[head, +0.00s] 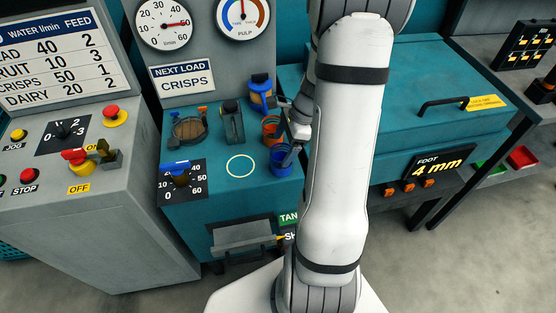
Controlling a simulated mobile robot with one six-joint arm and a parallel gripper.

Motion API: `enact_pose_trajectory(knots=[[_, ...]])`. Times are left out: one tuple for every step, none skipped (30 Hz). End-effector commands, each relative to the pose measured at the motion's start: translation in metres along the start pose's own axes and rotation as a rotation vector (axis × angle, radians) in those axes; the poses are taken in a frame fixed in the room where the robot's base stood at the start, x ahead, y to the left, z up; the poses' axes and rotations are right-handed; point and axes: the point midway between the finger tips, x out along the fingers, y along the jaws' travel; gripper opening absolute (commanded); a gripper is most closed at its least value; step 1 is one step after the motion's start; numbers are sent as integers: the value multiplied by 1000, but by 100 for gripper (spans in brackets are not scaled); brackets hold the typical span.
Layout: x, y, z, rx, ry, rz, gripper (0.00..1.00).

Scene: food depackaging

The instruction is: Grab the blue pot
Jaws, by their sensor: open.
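A small open-topped blue pot (281,169) stands on the teal machine top, in the middle of the head view. My gripper (284,147) is open and close above the pot's rim, partly hidden by my white arm. One grey finger shows at or over the pot's mouth; I cannot tell whether it touches. An orange pot (270,133) stands just behind the blue pot, also close to my gripper. A second blue container (261,96) with a dark top stands farther back in the same row.
A white ring (240,166) marks the bare machine top left of the blue pot. A dark lever (233,121) and a round brown-windowed fitting (189,129) stand behind it. A blue-handled dial knob (179,174) is at the front left. A teal lidded machine (400,90) is to the right.

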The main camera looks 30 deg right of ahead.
Motion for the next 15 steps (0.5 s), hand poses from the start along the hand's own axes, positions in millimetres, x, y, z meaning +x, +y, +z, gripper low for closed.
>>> enact_pose_trajectory(knots=[[6, 1, 0, -1, -1, 5, 85], [10, 1, -1, -1, 0, 4, 85], [16, 1, -2, 0, -1, 5, 85], [20, 1, -3, -1, -1, 5, 85], [24, 1, -4, -2, 0, 5, 85], [30, 1, -4, 0, -1, 6, 85], [35, 1, -4, -2, 0, 4, 85], [39, 1, -4, -3, 0, 4, 85], [43, 1, -4, -1, -1, 4, 85], [46, 1, -4, -2, 0, 3, 85], [47, 1, -4, -3, 1, 2, 85], [49, 1, -4, -4, 1, 2, 85], [49, 1, -4, -4, 1, 1, 85], [49, 0, -5, -4, 1, 1, 85], [49, 0, -5, -4, 1, 0, 85]])
